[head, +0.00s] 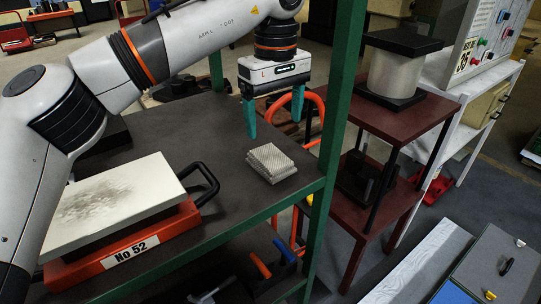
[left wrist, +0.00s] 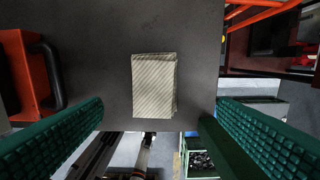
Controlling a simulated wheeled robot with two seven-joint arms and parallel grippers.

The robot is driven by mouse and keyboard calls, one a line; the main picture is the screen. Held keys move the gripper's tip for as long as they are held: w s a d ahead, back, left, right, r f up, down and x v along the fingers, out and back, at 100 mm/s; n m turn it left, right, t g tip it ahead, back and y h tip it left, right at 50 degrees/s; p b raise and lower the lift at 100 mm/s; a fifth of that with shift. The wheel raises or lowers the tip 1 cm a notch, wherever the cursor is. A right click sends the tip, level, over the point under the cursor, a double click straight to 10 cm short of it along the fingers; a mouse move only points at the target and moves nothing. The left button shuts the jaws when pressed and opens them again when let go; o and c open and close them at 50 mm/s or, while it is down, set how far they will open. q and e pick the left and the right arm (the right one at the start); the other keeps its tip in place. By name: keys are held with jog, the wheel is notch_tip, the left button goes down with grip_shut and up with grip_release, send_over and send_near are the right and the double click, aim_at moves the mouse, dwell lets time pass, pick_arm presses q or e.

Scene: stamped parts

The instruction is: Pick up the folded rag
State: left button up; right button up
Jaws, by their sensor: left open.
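The folded rag (head: 271,162) is a pale, striped, layered pad lying flat near the right end of the dark shelf top (head: 215,125). In the left wrist view the rag (left wrist: 154,85) lies in the upper middle, near the surface's edge. My left gripper (head: 274,118) has two green fingers spread wide. It hangs above the rag, apart from it, with nothing between the fingers. In the left wrist view its fingers (left wrist: 160,135) show at the lower left and lower right. My right gripper is not in view.
A green post (head: 334,120) rises right of the rag. An orange box marked No 52 (head: 125,245) with a whitish plate (head: 110,200) and black handle (head: 203,183) stands to the left. A dark red stand (head: 405,118) is at the right. Dark surface around the rag is clear.

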aim_at(272, 155)
pick_arm(q)
jog(key=shift+s+f, duration=0.1)
jog(key=shift+f, duration=0.85)
jog(key=f, duration=0.1)
jog(key=f+p, duration=0.1)
jog(key=f, duration=0.1)
jog(key=f+p, duration=0.1)
jog(key=f, duration=0.1)
jog(key=shift+s+a, duration=0.1)
jog(key=shift+a, duration=0.25)
jog(key=shift+f, duration=0.3)
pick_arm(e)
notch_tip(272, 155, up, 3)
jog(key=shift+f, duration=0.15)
pick_arm(q)
jog(key=shift+d, duration=0.1)
jog(key=shift+c, duration=0.3)
jog(key=c, duration=1)
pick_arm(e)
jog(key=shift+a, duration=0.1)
